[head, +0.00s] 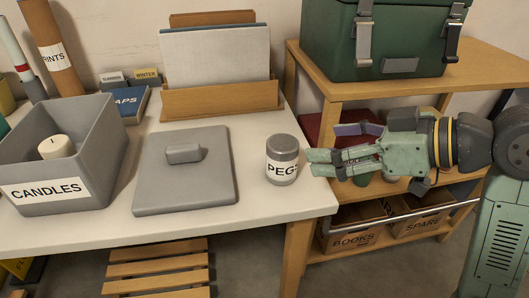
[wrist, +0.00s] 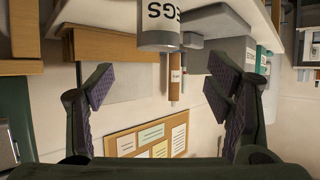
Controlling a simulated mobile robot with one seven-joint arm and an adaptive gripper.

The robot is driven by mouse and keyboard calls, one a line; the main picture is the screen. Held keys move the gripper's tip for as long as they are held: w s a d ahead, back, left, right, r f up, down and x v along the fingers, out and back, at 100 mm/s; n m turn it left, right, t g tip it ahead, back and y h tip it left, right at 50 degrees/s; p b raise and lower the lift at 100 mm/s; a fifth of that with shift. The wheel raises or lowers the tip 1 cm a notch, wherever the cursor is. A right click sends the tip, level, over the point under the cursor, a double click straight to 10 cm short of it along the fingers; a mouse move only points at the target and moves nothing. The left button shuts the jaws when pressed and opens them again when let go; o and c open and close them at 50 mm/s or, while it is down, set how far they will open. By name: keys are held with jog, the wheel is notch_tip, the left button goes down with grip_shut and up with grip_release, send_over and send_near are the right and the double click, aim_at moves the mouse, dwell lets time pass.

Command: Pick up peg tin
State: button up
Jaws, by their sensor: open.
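The peg tin (head: 282,160) is a grey cylinder with a white label reading PEGS. It stands upright on the white table (head: 110,228) near its right end. My gripper (head: 318,162) is just right of the tin in the head view, with its fingers pointing left toward it. In the wrist view the tin (wrist: 159,25) shows at the top centre, partly cut off by the frame edge, beyond the two spread fingertips (wrist: 162,88). The gripper is open and empty. In the head view, the gap between tin and fingers looks small; I cannot tell if they touch.
Left of the tin lies a grey lid (head: 185,185) with a handle. A grey CANDLES bin (head: 100,135) holds a candle (head: 56,147). A wooden file holder (head: 225,98) stands behind. A wooden shelf (head: 480,65) with a green case (head: 385,40) is at right.

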aim_at(286, 143)
jog(key=x, duration=0.4)
jog(key=shift+w+a+f, duration=0.1)
jog(key=shift+a, duration=0.1)
jog(key=shift+p+x, duration=0.45)
jog(key=shift+x, duration=2.65)
jog(key=shift+w, duration=0.15)
jog(key=shift+c, duration=0.2)
jog(key=shift+r, duration=0.2)
jog(key=c, duration=1.5)
